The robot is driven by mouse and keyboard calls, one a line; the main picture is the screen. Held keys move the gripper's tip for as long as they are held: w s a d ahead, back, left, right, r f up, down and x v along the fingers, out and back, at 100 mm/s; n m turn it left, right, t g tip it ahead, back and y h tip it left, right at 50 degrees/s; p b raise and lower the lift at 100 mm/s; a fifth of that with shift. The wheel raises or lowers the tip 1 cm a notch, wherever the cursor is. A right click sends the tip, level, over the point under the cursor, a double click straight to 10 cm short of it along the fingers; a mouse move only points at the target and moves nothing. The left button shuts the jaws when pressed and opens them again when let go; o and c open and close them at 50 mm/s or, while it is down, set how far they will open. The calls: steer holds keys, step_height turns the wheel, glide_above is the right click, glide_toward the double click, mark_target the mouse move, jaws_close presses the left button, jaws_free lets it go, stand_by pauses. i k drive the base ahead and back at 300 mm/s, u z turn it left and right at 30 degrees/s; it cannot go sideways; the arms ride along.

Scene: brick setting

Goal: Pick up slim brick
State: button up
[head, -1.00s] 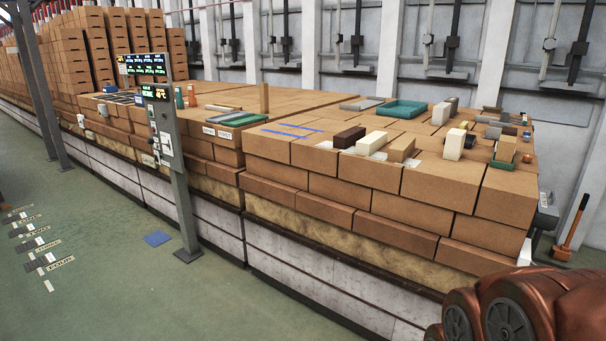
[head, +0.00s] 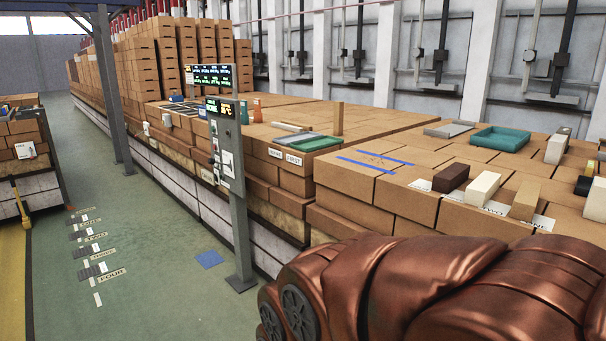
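Several small bricks lie on the brick-built bench. A dark brown brick (head: 451,177), a cream brick (head: 482,189) and a tan brick (head: 525,199) lie in a row at the right, by white labels. Another pale brick (head: 595,200) is cut off by the right edge. A thin tan piece (head: 338,119) stands upright farther back. I cannot tell for sure which of these is the slim brick. My copper-coloured arm fills the lower right and hides part of the bench front. My gripper is not in view.
A teal tray (head: 500,139) and a grey tray (head: 448,130) lie behind the row. A green tray (head: 314,144) lies farther left. A post with display screens (head: 240,200) stands before the bench. The green floor (head: 170,285) at left is mostly open, with a blue patch (head: 209,259).

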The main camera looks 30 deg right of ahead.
mark_target(478, 193)
steer(key=i, duration=1.55)
steer(key=z, duration=1.1)
steer(key=i, duration=0.8)
steer(key=z, duration=1)
